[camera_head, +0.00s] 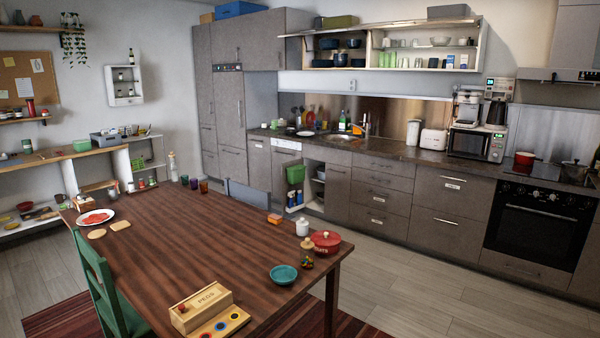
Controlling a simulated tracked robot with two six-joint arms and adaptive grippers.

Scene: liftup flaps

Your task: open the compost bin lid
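No object is clearly readable as the compost bin in the head view. A small green bin (295,174) shows in the open lower cabinet left of the sink, with blue and white items below it. It is too small to tell whether it has a lid or how a lid stands. Neither of my grippers is in view.
The wooden table (190,245) fills the foreground, with a pegs box (201,307), a teal bowl (284,274) and cups. A green chair (95,280) stands at its left. Upper cabinet flaps (330,30) are raised. Floor (410,275) between table and counter is clear.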

